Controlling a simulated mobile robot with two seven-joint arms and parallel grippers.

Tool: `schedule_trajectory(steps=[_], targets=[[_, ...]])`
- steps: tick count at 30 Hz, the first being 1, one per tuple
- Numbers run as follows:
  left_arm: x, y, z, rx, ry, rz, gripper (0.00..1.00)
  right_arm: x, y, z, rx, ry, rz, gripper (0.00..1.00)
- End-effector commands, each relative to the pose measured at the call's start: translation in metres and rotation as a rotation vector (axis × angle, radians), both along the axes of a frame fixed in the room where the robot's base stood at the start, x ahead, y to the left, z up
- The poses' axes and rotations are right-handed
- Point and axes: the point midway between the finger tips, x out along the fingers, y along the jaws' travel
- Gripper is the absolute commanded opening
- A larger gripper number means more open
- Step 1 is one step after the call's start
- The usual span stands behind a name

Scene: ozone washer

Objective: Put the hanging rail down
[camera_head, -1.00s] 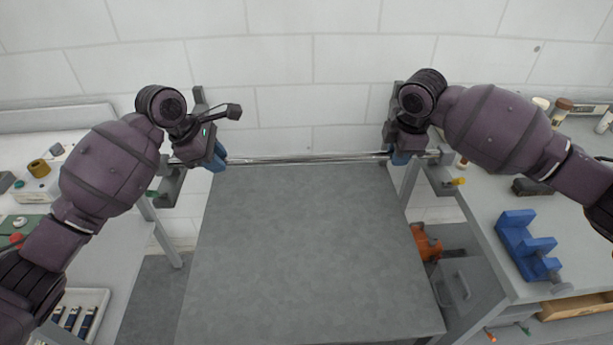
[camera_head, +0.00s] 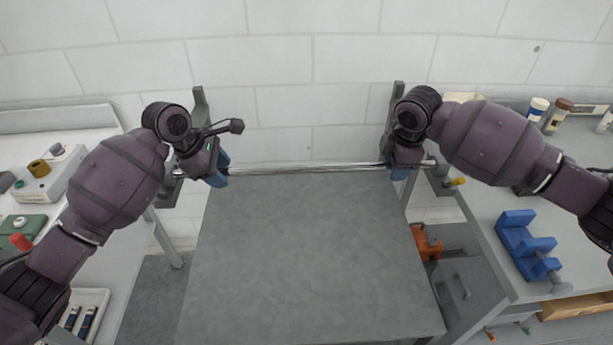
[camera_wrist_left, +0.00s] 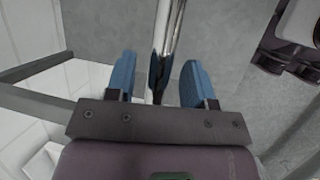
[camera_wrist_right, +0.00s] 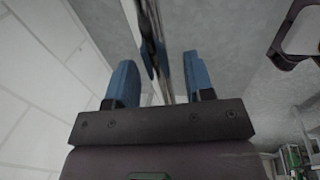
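The hanging rail (camera_head: 300,169) is a shiny chrome bar lying level across the space behind the grey table. Its ends meet the grey side brackets, the left one (camera_head: 166,190) and the right one (camera_head: 439,182); contact there is partly hidden by my grippers. My left gripper (camera_head: 218,174) is at the rail's left part. In the left wrist view the rail (camera_wrist_left: 166,35) runs between its parted blue fingers with gaps. My right gripper (camera_head: 400,168) is at the right part. In the right wrist view the rail (camera_wrist_right: 154,40) passes between parted fingers, apart from both.
The grey table (camera_head: 310,260) in the middle is bare. A blue fixture (camera_head: 525,243) and bottles (camera_head: 537,108) stand on the right bench. The left bench (camera_head: 115,250) holds small devices. An orange object (camera_head: 426,243) lies under the right bench. A white tiled wall is behind.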

Motion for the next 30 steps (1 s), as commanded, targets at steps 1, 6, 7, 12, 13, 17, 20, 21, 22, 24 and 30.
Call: schedule_trajectory(steps=[1, 6, 7, 12, 13, 17, 20, 21, 22, 24, 30], targets=[[0.0, 0.0, 0.0, 0.0, 0.0, 0.0, 0.49, 0.0, 0.0, 0.0, 0.0, 0.0, 0.0, 0.48], [0.0, 0.0, 0.0, 0.001, 0.0, 0.0, 0.49, 0.0, 0.0, 0.0, 0.0, 0.0, 0.0, 0.48], [0.0, 0.0, 0.0, 0.001, 0.0, 0.0, 0.49, 0.0, 0.0, 0.0, 0.0, 0.0, 0.0, 0.48], [0.0, 0.002, 0.003, 0.001, -0.001, 0.001, 0.49, 0.0, 0.0, 0.0, 0.0, 0.0, 0.0, 0.48], [0.0, 0.002, 0.005, 0.001, -0.001, 0.001, 0.49, 0.0, 0.0, 0.0, 0.0, 0.0, 0.0, 0.48], [-0.003, 0.008, 0.019, 0.0, -0.004, 0.001, 0.49, 0.0, 0.0, 0.0, 0.0, 0.0, 0.0, 0.48], [-0.006, 0.015, 0.036, 0.0, -0.004, 0.002, 0.49, 0.0, 0.0, 0.0, 0.0, 0.0, 0.0, 0.48], [-0.008, 0.019, 0.043, 0.001, -0.003, 0.001, 0.49, 0.0, 0.0, 0.0, 0.0, 0.0, 0.0, 0.48], [-0.009, 0.021, 0.048, 0.001, -0.004, 0.002, 0.49, 0.0, 0.0, 0.0, 0.0, 0.0, 0.0, 0.48], [-0.012, 0.026, 0.061, 0.001, -0.004, 0.001, 0.49, 0.0, 0.0, 0.0, 0.0, 0.0, 0.0, 0.48], [-0.018, 0.038, 0.091, 0.0, -0.002, 0.001, 0.49, 0.0, 0.0, 0.0, 0.0, 0.0, 0.0, 0.48]])
